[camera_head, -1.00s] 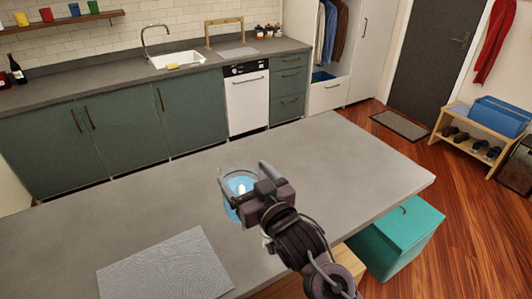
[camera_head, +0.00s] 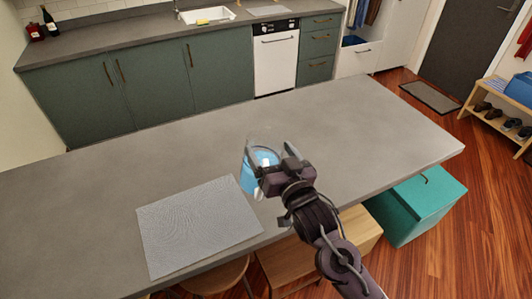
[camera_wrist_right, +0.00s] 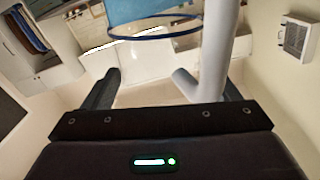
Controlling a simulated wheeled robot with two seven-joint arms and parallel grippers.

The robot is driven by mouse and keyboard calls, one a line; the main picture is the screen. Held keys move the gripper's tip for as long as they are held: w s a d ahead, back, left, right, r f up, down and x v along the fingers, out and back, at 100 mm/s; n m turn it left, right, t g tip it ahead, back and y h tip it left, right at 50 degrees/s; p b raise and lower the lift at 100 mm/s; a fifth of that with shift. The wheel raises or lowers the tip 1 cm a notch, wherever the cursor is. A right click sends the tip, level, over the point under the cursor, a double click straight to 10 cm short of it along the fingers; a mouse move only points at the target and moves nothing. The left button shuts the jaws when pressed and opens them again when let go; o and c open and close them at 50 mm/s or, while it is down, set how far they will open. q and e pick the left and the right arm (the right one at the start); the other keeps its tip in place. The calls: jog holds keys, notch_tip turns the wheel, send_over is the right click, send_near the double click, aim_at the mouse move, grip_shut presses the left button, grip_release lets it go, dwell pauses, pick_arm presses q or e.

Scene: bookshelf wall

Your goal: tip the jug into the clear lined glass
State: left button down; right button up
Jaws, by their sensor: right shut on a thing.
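The jug (camera_head: 257,179) is clear with blue liquid inside, and it shows in the head view at the end of my right arm. My right gripper (camera_head: 271,156) is shut on it, over the grey counter. In the right wrist view the jug's blue part (camera_wrist_right: 150,14) shows at the top, and a pale bar, seemingly its handle (camera_wrist_right: 217,48), comes down by the right finger. Part of the jug is hidden behind the gripper. I cannot make out the clear lined glass apart from the jug. My left gripper is not in view.
A grey textured mat (camera_head: 195,228) lies on the counter (camera_head: 350,125) left of the jug. The counter right of the gripper is bare. Wooden stools (camera_head: 289,263) and a teal box (camera_head: 418,207) stand at its near side. Green cabinets (camera_head: 160,85) line the back.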

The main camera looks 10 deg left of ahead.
jog(key=shift+w+d+f+m, duration=0.2)
jog(key=shift+d+f+m, duration=0.05)
jog(key=shift+f+m, duration=0.05)
jog(key=w+d+f+m+b, duration=0.3)
jog(key=d+m, duration=0.1)
jog(key=m, duration=0.1)
jog(key=shift+d+f+m, duration=0.3)
jog(key=shift+f, duration=0.1)
jog(key=shift+w+f, duration=0.15)
jog(key=shift+f, duration=0.15)
